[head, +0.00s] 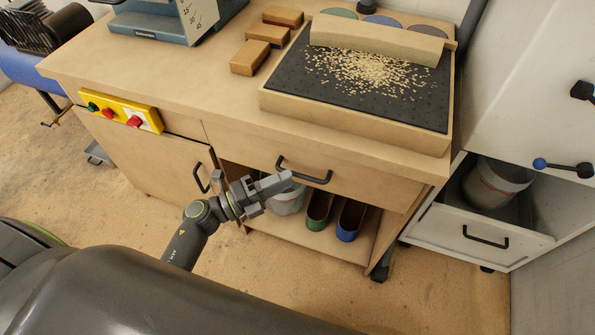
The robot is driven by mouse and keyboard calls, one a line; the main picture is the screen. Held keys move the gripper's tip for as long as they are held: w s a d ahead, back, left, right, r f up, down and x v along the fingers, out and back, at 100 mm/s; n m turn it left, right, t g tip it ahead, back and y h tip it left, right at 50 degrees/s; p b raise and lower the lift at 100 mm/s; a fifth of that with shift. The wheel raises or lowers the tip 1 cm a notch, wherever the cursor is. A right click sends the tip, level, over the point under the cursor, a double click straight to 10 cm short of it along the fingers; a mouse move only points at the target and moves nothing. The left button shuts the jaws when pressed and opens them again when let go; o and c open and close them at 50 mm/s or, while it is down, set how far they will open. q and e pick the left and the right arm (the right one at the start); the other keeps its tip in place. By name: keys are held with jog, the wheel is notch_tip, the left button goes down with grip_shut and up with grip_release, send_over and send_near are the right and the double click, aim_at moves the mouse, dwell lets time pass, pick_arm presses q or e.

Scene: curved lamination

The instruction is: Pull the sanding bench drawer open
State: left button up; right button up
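The sanding bench drawer (355,183) is a wide wooden front under the bench top, and it looks closed. Its dark bar handle (304,171) is on the left half of the front. My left gripper (284,181) is in front of the drawer, its fingertips close to the left end of the handle. I cannot tell whether the fingers touch the handle or how far apart they are. My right gripper is not in view.
A sanding box (445,146) with wood chips stands on the bench top (200,85). Below the drawer, an open shelf (305,236) holds a bucket and green and blue containers. A cupboard door handle (201,178) is left of my gripper. A white cabinet drawer (478,230) stands at right.

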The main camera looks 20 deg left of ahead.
aim_at(297, 173)
pick_arm(q)
jog(key=shift+x, duration=2.05)
jog(key=shift+c, duration=0.3)
grip_shut()
